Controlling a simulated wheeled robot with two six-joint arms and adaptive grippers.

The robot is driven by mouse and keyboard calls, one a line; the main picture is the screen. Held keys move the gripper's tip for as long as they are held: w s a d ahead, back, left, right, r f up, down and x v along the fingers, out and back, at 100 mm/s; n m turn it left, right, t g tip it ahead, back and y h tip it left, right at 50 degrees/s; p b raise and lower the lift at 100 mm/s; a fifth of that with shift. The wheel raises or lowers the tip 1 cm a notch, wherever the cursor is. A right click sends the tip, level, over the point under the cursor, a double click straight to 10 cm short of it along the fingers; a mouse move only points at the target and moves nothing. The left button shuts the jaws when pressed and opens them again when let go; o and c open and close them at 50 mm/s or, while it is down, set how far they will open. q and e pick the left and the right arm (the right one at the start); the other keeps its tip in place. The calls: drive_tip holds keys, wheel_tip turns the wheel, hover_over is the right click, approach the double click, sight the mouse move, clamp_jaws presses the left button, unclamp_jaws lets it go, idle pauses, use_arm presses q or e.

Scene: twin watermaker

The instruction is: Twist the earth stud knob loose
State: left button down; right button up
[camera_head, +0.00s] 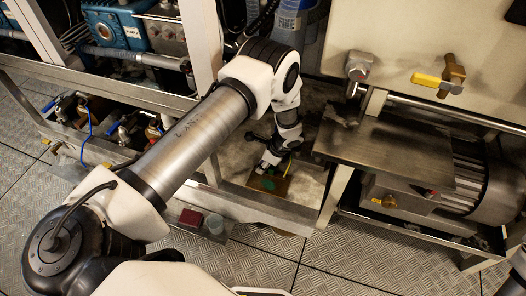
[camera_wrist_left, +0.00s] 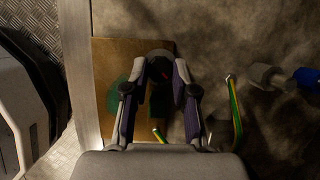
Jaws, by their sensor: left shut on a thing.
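The earth stud knob (camera_wrist_left: 160,57) is a dark round knob standing over a brass-coloured plate with green patches. The plate (camera_wrist_left: 101,60) shows in the left wrist view, and its edge also shows in the head view (camera_head: 280,188). My left gripper (camera_wrist_left: 162,72) has its two fingertips closed around the knob, one on each side. In the head view my left gripper (camera_head: 266,164) reaches down to the plate, and the knob is hidden there behind the fingers. Green-yellow earth wires (camera_wrist_left: 234,108) stand up beside the gripper. My right gripper is not in view.
A metal shelf plate (camera_head: 385,150) and a motor (camera_head: 492,190) stand to the right. A pale frame post (camera_head: 200,45) rises behind my left arm. A red block (camera_head: 190,218) lies at the sill. Checkered floor (camera_head: 345,265) is open in front.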

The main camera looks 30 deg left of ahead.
use_arm(q)
drive_tip(key=shift+w+n+g+h+b, duration=0.1)
drive_tip(key=shift+n+g+h+b, duration=0.3)
drive_tip(key=shift+n, duration=1.1)
drive_tip(key=c, duration=0.9)
unclamp_jaws()
drive_tip(key=v, duration=0.7)
drive_tip(key=shift+w+d+r, duration=0.1)
drive_tip(key=shift+w+r, duration=0.05)
